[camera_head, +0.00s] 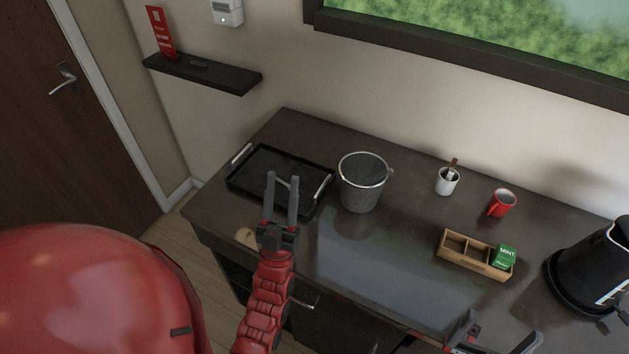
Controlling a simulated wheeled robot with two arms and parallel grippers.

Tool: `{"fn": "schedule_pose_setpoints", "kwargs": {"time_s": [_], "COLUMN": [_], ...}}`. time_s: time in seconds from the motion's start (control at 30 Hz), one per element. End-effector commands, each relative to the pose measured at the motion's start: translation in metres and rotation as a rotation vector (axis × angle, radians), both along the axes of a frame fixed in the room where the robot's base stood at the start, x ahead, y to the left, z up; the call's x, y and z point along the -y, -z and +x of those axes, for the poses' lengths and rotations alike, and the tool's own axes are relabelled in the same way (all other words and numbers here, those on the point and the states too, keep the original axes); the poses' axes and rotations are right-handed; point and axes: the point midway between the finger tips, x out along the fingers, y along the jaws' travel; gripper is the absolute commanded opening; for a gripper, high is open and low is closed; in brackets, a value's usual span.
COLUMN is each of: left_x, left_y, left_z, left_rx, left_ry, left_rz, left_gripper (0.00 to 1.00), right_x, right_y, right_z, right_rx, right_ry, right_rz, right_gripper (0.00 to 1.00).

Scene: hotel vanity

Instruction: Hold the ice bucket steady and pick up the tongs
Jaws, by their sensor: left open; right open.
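The ice bucket (360,193) is dark grey with a silver rim and stands upright on the dark vanity counter, just right of a black tray (262,151). My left gripper (282,178) is open and empty, with its two fingers spread in front of the tray, left of the bucket and apart from it. A small pale sliver shows between its fingers over the tray; I cannot tell whether it is the tongs. I cannot make out the tongs clearly anywhere. My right gripper (497,331) is open at the bottom edge, partly cut off, far from the bucket.
A white cup (447,184) with brown sticks and a red mug (503,203) stand at the back. A wooden organiser (455,256) holds a green mint box (504,256). A black kettle (585,270) stands at right. The counter in front of the bucket is clear.

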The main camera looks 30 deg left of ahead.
Motion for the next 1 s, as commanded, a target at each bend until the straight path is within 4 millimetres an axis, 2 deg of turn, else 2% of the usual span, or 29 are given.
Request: {"fn": "schedule_pose_setpoints", "kwargs": {"time_s": [0.03, 0.27, 0.4, 0.5, 0.57, 0.7, 0.9, 1.0], "left_x": [-0.009, -0.053, -0.078, -0.085, -0.081, -0.053, -0.009, 0.002], "left_y": [-0.007, -0.017, -0.022, -0.019, -0.013, 0.008, 0.042, 0.055], "left_z": [0.006, 0.044, 0.072, 0.091, 0.100, 0.106, 0.086, 0.077], "left_rx": [-0.026, -0.229, -0.420, -0.607, -0.732, -1.020, -1.330, -1.409], "left_ry": [-0.011, -0.038, -0.022, 0.026, 0.065, 0.176, 0.294, 0.321], "left_rz": [-0.012, -0.088, -0.147, -0.182, -0.188, -0.161, -0.072, -0.044], "left_gripper": [0.45, 0.45, 0.45, 0.45, 0.45, 0.45, 0.45, 0.45], "right_x": [0.000, 0.000, 0.000, 0.000, 0.000, 0.000, 0.000, 0.000], "right_y": [-0.006, -0.022, -0.039, -0.054, -0.062, -0.079, -0.093, -0.095], "right_z": [0.000, 0.000, 0.000, 0.000, 0.000, 0.000, 0.000, 0.000], "right_rx": [0.000, -0.001, 0.000, -0.001, -0.001, -0.001, -0.001, -0.001], "right_ry": [0.000, 0.000, 0.000, 0.001, 0.001, 0.001, 0.001, 0.001], "right_rz": [0.000, 0.000, 0.000, 0.000, 0.000, 0.000, 0.000, -0.001], "right_gripper": [1.00, 1.00, 1.00, 1.00, 1.00, 1.00, 1.00, 1.00]}}
